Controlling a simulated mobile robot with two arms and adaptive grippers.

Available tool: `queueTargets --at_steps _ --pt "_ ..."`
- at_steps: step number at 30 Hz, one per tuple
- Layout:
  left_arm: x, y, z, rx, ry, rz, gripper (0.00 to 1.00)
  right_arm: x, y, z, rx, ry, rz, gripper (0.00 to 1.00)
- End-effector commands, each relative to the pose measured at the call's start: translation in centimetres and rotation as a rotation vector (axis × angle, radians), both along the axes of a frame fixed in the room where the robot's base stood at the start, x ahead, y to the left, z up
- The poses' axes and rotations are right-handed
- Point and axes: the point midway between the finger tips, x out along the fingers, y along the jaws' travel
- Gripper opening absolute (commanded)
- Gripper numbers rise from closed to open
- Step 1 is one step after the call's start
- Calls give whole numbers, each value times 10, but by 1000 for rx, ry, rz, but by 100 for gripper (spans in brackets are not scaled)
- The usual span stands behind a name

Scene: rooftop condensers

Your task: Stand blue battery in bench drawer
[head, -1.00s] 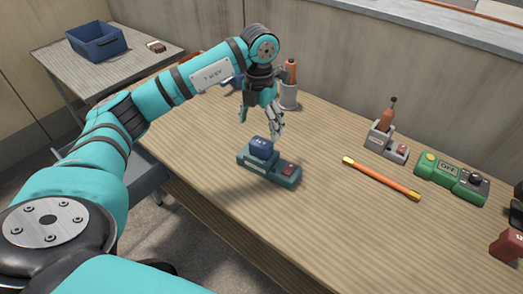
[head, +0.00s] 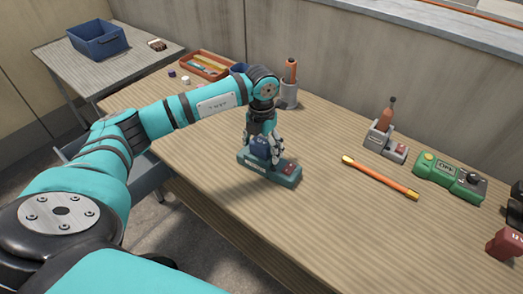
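The blue battery (head: 260,150) stands upright in a dark teal charger (head: 268,170) with a red button, on the wooden bench. My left gripper (head: 263,143) has come down over the battery from above, with fingers around its upper part. I cannot tell whether the fingers press on it. A grey-blue open tray-like part, seemingly the bench drawer (head: 152,182), juts out below the bench's left edge. My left arm hides much of it, and its inside is not clear. My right gripper is out of view.
An orange rod (head: 380,178) lies right of the charger. A grey charger (head: 386,143) with an orange-handled tool and a green device (head: 450,178) stand along the wall. An orange tray (head: 206,64) is at the back left; a side table (head: 110,65) holds a blue bin (head: 98,40).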

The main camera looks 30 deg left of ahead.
Motion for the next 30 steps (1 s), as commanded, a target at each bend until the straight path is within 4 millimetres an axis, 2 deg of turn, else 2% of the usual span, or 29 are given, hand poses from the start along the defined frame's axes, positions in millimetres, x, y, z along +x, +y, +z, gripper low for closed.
queueTargets --at_steps 2,15,16,17,25,30 --pt "0 0 0 0 0 0 73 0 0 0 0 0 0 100" --pt "0 0 1 0 0 1 17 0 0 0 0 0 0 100" --pt "0 0 1 0 0 1 17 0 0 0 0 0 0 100" --pt "0 0 1 0 -1 1 10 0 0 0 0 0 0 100" --pt "1 0 7 0 -3 1 10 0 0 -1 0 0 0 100" --pt "2 0 34 0 -8 1 10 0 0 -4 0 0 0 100"
